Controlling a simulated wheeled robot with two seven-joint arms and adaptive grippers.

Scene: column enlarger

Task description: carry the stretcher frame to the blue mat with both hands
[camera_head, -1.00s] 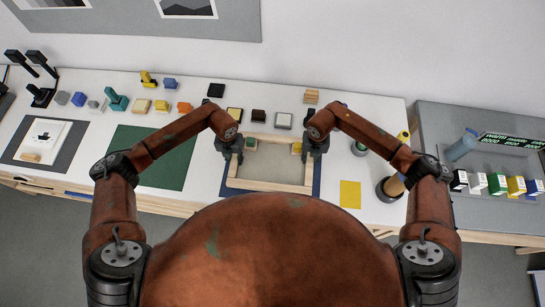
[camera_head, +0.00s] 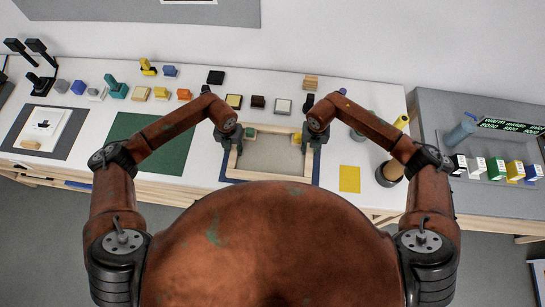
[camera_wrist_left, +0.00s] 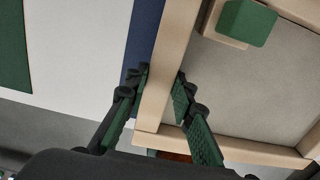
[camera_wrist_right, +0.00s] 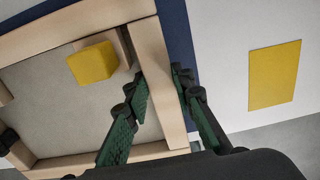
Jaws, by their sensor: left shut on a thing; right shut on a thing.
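The stretcher frame (camera_head: 270,182), pale wood around a grey panel, is over the blue mat (camera_head: 317,168). Blue mat edges show beside it in the left wrist view (camera_wrist_left: 143,40) and right wrist view (camera_wrist_right: 176,32). I cannot tell whether frame and mat touch. My left gripper (camera_head: 234,143) is shut on the frame's left bar (camera_wrist_left: 172,75), one finger on each side. My right gripper (camera_head: 309,141) is shut on the right bar (camera_wrist_right: 157,75) in the same way. A green block (camera_wrist_left: 248,22) and a yellow block (camera_wrist_right: 92,62) sit at the frame's far corners.
A dark green mat (camera_head: 150,143) lies to the left and a yellow sheet (camera_head: 349,178) to the right. Several small blocks and pads, including a black pad (camera_head: 216,77), line the table behind the frame. A dark round container (camera_head: 389,173) stands at the right.

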